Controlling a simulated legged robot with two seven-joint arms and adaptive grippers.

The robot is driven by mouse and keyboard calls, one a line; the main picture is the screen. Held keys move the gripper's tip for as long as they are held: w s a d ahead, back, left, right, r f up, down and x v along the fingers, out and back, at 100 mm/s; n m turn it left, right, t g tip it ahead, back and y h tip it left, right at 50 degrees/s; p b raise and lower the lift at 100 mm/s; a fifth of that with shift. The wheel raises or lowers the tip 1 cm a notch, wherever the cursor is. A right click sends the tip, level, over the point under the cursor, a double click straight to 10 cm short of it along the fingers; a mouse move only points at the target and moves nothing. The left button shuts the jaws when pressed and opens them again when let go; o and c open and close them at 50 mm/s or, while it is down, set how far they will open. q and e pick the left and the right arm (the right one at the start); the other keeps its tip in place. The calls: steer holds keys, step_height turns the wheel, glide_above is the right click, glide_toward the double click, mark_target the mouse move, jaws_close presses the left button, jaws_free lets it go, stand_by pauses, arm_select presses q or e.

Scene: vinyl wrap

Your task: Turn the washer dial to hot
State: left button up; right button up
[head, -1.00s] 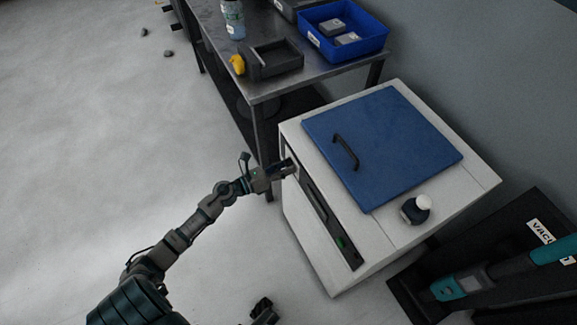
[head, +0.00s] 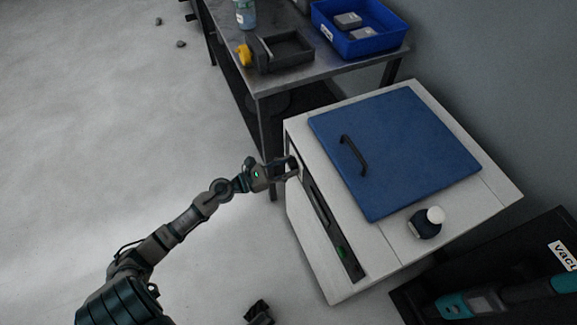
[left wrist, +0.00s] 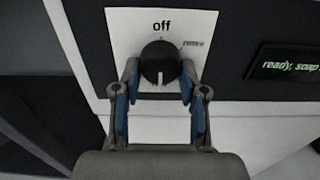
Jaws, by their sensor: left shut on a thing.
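The washer (head: 325,262) is a white box with a blue lid and a dark control strip along its front edge. In the left wrist view, the black round dial (left wrist: 160,60) sits on a white label plate with "off" above it and a smaller, blurred word at its upper right. A white mark on the dial points down. My left gripper (left wrist: 160,72) is shut on the dial, one finger on each side. In the head view my left gripper (head: 290,168) hides the dial at the strip's far end. My right gripper (head: 258,313) shows partly at the bottom edge.
A lit display (left wrist: 289,64) is right of the dial. A metal table (head: 335,66) with a blue bin (head: 357,47) stands behind. A vacuum (head: 485,303) is at lower right.

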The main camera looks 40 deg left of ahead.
arm_select(q)
steer(key=shift+w+r, duration=0.1)
steer(key=shift+r, duration=0.1)
steer(key=o, duration=1.1)
steer(key=shift+o, duration=0.2)
steer(key=v, duration=1.2)
steer(key=shift+f, duration=0.1)
